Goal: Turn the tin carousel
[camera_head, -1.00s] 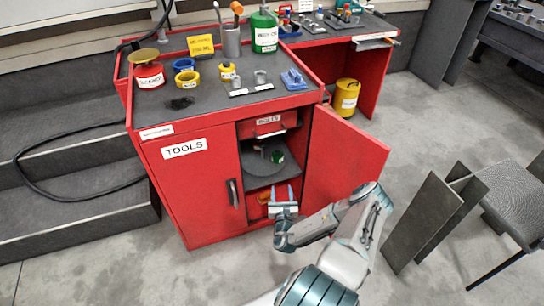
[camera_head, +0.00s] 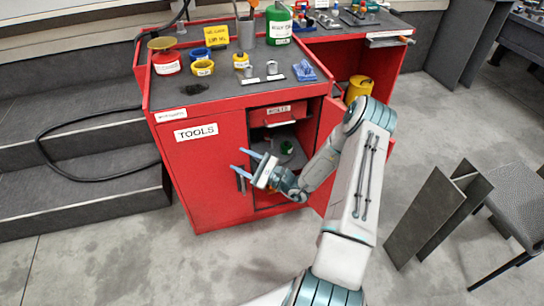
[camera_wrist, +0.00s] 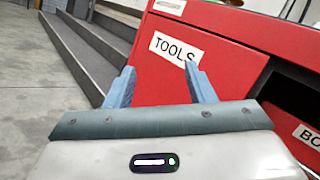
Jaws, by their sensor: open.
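The tin carousel (camera_head: 293,160) is a dark grey round tray inside the red cabinet's open bay, below the BOLTS drawer. A green tin (camera_head: 288,147) shows on it. My gripper and forearm hide part of the tray. My gripper (camera_head: 239,160) is open and empty in front of the closed left TOOLS door, left of the bay, with its blue fingers pointing left. In the wrist view the gripper (camera_wrist: 159,68) shows its two fingers apart, with the TOOLS door beyond. The carousel does not show in the wrist view.
The closed TOOLS door (camera_head: 203,165) is left of the bay. The open right door, partly behind my arm, bounds the other side. The BOLTS drawer (camera_head: 279,113) is above. The worktop holds tins, tape rolls and bottles. Dark steps (camera_head: 90,205) lie left.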

